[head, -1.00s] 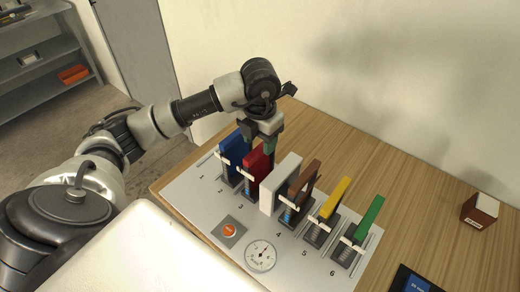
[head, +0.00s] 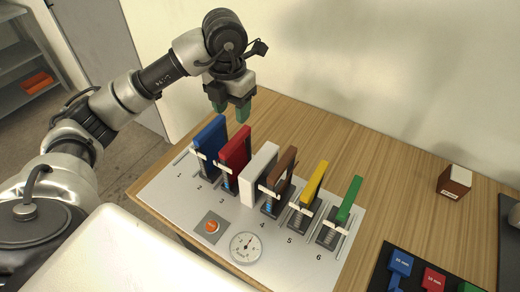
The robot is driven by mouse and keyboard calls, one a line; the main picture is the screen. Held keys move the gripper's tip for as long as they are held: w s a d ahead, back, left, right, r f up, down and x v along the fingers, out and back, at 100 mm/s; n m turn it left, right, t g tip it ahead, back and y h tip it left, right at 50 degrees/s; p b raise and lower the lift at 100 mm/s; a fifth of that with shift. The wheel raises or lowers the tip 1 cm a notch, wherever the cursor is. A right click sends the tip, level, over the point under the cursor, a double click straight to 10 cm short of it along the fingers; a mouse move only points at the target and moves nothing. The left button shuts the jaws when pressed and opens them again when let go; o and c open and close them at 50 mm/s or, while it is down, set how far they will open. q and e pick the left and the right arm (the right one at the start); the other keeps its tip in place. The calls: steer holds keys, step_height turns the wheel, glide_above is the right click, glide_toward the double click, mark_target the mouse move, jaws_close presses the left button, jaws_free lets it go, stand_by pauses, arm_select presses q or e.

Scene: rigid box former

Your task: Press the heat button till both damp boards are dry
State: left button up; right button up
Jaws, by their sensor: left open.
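The heat button (head: 212,227) is a round orange button on a grey square plate at the front of a pale panel (head: 172,204). Upright boards stand in a row of slots on the panel: blue (head: 210,134), red (head: 236,147), white (head: 258,172), brown (head: 280,173), yellow (head: 314,182) and green (head: 349,199). Blue striped marks show low by the red and brown boards; I cannot tell which boards are damp. My left gripper (head: 231,111) is open and empty, pointing down above and behind the blue and red boards, apart from the button. My right gripper is out of view.
A round dial (head: 245,248) sits beside the button. A dark tray (head: 378,281) with coloured labelled blocks is at the front right. A small brown box (head: 454,182) stands at the right. The wooden table (head: 400,195) is clear behind the boards.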

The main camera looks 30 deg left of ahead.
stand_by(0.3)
arm_select(q)
jaws_close()
stand_by(1.6)
